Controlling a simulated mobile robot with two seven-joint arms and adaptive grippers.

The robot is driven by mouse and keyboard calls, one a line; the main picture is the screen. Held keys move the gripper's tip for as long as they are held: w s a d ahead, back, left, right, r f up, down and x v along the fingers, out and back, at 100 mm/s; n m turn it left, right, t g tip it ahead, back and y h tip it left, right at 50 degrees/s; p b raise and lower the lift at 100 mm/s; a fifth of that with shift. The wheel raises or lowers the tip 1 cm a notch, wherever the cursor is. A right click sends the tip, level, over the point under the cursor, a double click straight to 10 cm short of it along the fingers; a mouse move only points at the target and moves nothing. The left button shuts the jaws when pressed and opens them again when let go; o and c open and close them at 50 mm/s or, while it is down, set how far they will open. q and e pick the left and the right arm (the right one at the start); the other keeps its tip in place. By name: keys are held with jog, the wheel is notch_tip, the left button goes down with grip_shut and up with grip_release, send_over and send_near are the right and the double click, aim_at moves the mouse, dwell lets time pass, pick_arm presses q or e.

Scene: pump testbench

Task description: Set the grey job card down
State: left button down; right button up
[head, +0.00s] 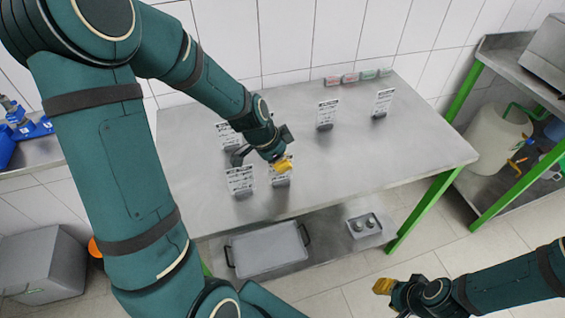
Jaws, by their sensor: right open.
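Several white printed cards in small dark stands are on the steel table (410,150). One card (240,180) is at the front left, one (228,136) is behind it, partly hidden by my arm, and two (327,113) (383,103) stand further back right. Another card (280,178) is right below my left gripper (279,164), its top covered by the yellow fingertips. I cannot tell whether the gripper holds it, or which card is the grey one. My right gripper (384,286) is open, low at the right, away from the table.
A grey tray (268,249) and a small box (364,226) are on the lower shelf. A green-legged rack with a white canister (497,138) stands at the right. The table's right half is mostly clear.

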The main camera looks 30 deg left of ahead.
pick_arm(q)
jog(key=shift+f, duration=0.1)
jog(key=c, duration=1.6)
grip_release()
jog(key=o, duration=0.5)
jog(key=shift+c, duration=0.2)
jog(key=shift+r, duration=0.2)
jog(key=p+v, duration=0.2)
jog(key=v, duration=1)
